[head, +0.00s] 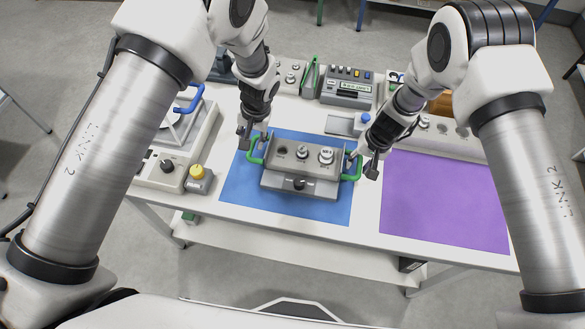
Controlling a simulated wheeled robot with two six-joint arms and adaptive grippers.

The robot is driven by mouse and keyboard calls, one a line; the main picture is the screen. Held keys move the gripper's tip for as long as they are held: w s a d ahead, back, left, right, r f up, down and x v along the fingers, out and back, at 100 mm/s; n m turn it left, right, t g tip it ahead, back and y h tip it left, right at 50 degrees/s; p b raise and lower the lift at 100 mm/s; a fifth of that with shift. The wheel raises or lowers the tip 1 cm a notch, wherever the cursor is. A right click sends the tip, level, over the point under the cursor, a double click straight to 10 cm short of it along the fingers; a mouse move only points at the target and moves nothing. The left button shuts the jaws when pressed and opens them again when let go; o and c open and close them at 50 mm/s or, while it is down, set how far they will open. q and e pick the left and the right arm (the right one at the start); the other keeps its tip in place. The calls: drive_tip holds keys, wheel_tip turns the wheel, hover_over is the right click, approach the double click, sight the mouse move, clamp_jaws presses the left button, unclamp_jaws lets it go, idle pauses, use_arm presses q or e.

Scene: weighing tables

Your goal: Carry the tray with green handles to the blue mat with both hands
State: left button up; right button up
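Neither gripper visibly pinches a handle.
A purple mat (440,200) lies to the right. A scale (175,145) with a blue handle and a yellow-knobbed box (199,179) stand to the left. A grey device with a display (348,88) stands behind. The white table's (300,228) front edge is close to the blue mat.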

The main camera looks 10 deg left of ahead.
drive_tip(key=shift+s, duration=0.1)
drive_tip(key=shift+r, duration=0.2)
use_arm(q)
drive_tip(key=r, duration=0.2)
drive_tip(key=d+r, duration=0.1)
drive_tip(key=r, duration=0.2)
drive_tip(key=shift+s+r, duration=0.1)
use_arm(e)
wheel_tip(320, 180, up, 11)
drive_tip(key=d, duration=0.2)
drive_tip(key=shift+d+r, duration=0.2)
use_arm(q)
drive_tip(key=shift+s, duration=0.1)
use_arm(e)
drive_tip(key=shift+s, duration=0.2)
